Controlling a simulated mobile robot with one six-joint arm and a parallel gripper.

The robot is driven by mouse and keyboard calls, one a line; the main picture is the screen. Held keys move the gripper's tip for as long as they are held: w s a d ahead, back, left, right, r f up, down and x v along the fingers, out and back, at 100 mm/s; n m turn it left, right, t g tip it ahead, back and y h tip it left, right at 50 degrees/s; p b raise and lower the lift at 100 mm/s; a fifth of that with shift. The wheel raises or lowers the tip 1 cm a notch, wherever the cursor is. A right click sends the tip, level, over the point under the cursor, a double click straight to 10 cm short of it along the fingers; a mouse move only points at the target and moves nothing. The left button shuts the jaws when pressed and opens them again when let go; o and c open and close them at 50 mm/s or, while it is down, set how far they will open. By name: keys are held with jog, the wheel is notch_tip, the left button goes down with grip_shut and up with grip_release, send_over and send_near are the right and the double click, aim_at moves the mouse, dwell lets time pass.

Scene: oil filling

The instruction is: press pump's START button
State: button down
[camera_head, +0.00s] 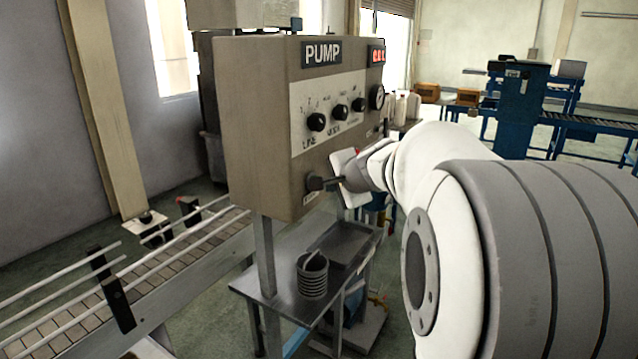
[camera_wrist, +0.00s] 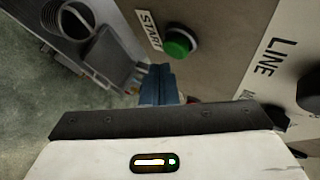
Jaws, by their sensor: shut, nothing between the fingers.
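The pump's control box (camera_head: 255,120) is a beige cabinet with a PUMP sign on its front. In the wrist view the green START button (camera_wrist: 180,43) sits in a dark collar beside its white START label (camera_wrist: 150,30). My gripper (camera_head: 326,183) is shut and empty, close to the lower part of the box front. In the wrist view its fingertips (camera_wrist: 160,68) appear just below the button, slightly to the left. In the head view the button's green face does not show. I cannot tell whether the tips touch the button.
A metal table (camera_head: 262,282) with a coiled hose (camera_head: 312,275) stands below.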

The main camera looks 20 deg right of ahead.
dwell(0.7)
jog(key=shift+w+a, duration=0.25)
jog(key=shift+w, duration=0.05)
jog(key=shift+w+a, duration=0.4)
jog(key=shift+w, duration=0.05)
dwell(0.8)
dwell(0.3)
jog(key=shift+s+d+b, duration=0.45)
jog(key=shift+s+d, duration=0.15)
jog(key=shift+s, duration=0.2)
jog(key=shift+s+d+b, duration=0.65)
jog(key=shift+s+d, duration=0.15)
jog(key=shift+s, duration=0.2)
jog(key=shift+s+d+b, duration=0.6)
jog(key=shift+s+d, duration=0.15)
jog(key=shift+s, duration=0.2)
